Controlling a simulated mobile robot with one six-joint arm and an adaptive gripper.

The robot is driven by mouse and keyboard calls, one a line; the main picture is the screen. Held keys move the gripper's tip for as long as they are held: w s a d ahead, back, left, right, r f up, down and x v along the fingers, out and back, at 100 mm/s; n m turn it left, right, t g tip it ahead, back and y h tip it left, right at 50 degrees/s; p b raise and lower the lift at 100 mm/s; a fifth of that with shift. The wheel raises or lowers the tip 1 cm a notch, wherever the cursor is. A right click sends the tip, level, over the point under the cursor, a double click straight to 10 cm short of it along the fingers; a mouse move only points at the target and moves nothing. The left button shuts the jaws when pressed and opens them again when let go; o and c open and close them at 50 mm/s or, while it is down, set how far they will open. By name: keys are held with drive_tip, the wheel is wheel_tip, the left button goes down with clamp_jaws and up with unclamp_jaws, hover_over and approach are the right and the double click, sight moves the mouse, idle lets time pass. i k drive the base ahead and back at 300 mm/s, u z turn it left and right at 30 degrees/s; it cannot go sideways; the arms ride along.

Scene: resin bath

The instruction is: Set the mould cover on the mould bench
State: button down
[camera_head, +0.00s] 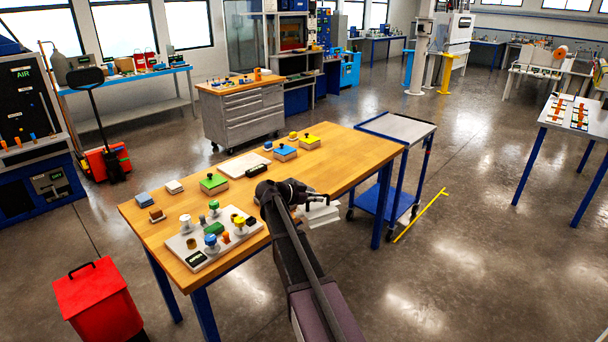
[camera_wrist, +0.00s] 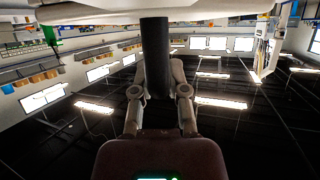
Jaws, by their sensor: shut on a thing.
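My gripper (camera_head: 326,198) is shut on the mould cover (camera_head: 318,214), a pale piece hanging below the fingers. In the wrist view my gripper (camera_wrist: 159,92) has a finger on each side of a dark upright post (camera_wrist: 155,50). The cover's pale plate (camera_wrist: 120,12) spans the top of that view. The bench with the wooden top (camera_head: 345,150) and blue legs, which I take to be the mould bench, lies behind and left of the cover. The cover is held by the bench's near right edge; I cannot tell whether they touch.
On the bench are a pale tray of coloured knobs (camera_head: 183,243), a green block (camera_head: 214,183), a blue block (camera_head: 285,152), a yellow block (camera_head: 309,142), a white plate (camera_head: 244,164) and a black item (camera_head: 256,170). The bench's right end is clear. A cart (camera_head: 397,128) stands beyond it.

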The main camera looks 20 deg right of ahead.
sight(324, 174)
drive_tip(key=z, duration=0.7)
drive_tip(key=k, duration=0.9)
drive_tip(key=z, duration=0.75)
drive_tip(key=i, duration=1.5)
drive_tip(key=u, duration=0.4)
drive_tip(key=i, duration=0.55)
drive_tip(key=u, duration=0.7)
drive_tip(key=i, duration=0.45)
drive_tip(key=u, duration=0.25)
